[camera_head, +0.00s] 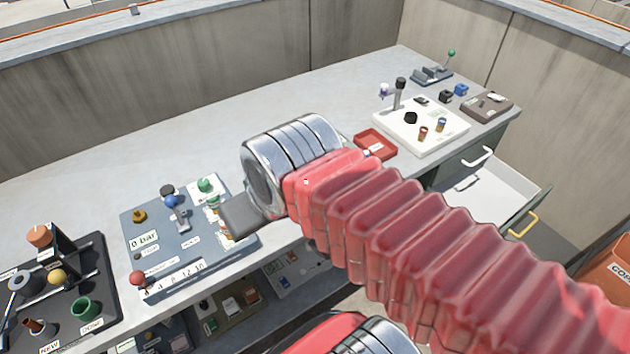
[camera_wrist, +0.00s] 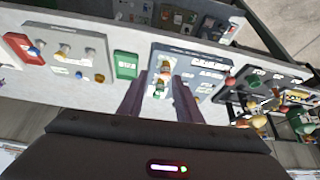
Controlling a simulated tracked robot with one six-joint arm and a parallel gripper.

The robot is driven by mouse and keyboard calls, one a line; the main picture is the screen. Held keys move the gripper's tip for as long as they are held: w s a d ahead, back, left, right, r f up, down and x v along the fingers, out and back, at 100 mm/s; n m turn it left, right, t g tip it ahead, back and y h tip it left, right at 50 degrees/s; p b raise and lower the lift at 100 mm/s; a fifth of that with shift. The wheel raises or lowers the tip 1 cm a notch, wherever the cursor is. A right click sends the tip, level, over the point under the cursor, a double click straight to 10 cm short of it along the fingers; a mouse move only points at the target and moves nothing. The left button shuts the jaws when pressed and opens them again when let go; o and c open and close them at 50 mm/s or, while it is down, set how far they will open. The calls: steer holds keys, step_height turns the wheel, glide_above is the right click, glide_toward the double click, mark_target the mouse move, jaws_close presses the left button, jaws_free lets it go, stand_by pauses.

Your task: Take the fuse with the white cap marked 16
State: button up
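I cannot make out a fuse with a white cap marked 16 for certain in either view. A blue-grey panel (camera_head: 150,225) lies on the bench with several small fittings, some with green tops (camera_head: 206,184). My gripper (camera_head: 238,216) is beside the panel's right part and hides some of it. In the wrist view my gripper's two fingers (camera_wrist: 162,105) are apart. Between them is a small upright part with a green and orange body (camera_wrist: 161,85) on the panel (camera_wrist: 205,60). I see no contact between fingers and part.
A black tray (camera_head: 95,270) with cups stands left. A white board (camera_head: 440,140) with small parts and a red tray (camera_head: 376,145) are at right. An open white drawer (camera_head: 490,190) sticks out below. Bench behind the panel is clear; a concrete wall (camera_head: 200,80) backs it.

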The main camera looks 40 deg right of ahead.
steer(key=shift+o, duration=0.2)
steer(key=shift+o, duration=1.4)
steer(key=shift+w+d+r, duration=0.1)
steer(key=shift+w, duration=0.05)
steer(key=w+d+f+m+g, duration=0.1)
steer(key=w+d+m+g, duration=0.1)
steer(key=w+d, duration=0.5)
steer(key=w+d+f+m+g, duration=0.1)
steer(key=w+d+g, duration=0.2)
steer(key=d, duration=1.1)
steer(key=w, duration=0.3)
steer(key=shift+w+d+f+m+g, duration=0.25)
steer(key=shift+w+d+m+g, duration=0.05)
steer(key=shift+w+m, duration=0.1)
steer(key=shift+f, duration=4.3)
steer(key=shift+f, duration=0.1)
